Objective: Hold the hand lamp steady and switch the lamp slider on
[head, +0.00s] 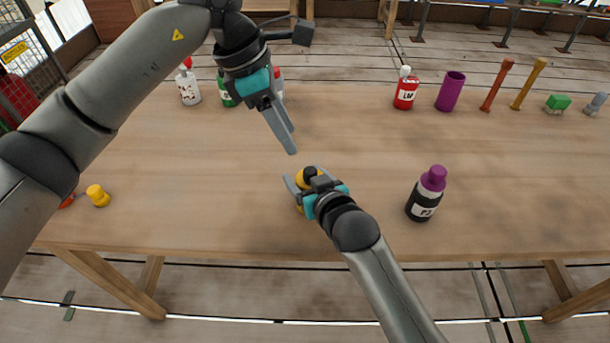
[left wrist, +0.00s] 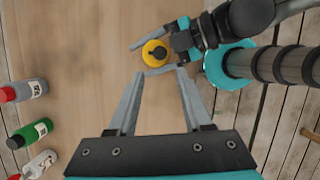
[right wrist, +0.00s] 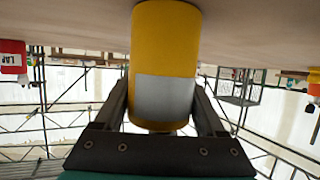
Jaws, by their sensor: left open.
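The hand lamp (head: 307,181) is a yellow upright cylinder with a black top, standing on the table near its front edge. The left wrist view shows it from above, with a dark piece on its yellow top (left wrist: 155,52). My right gripper (head: 306,178) has its fingers on both sides of the lamp, with slim gaps seeming to show in the left wrist view. In the right wrist view the yellow body (right wrist: 165,40) with a grey patch stands between the fingers. My left gripper (head: 290,148) is open and empty, above and behind the lamp. The slider's setting cannot be made out.
A black bottle with purple cap (head: 425,195) stands right of the lamp. A yellow piece (head: 98,195) lies at the left. Bottles, including a red one (head: 404,92), a purple cup (head: 450,92) and other items line the table's back. The table's middle (head: 370,140) is clear.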

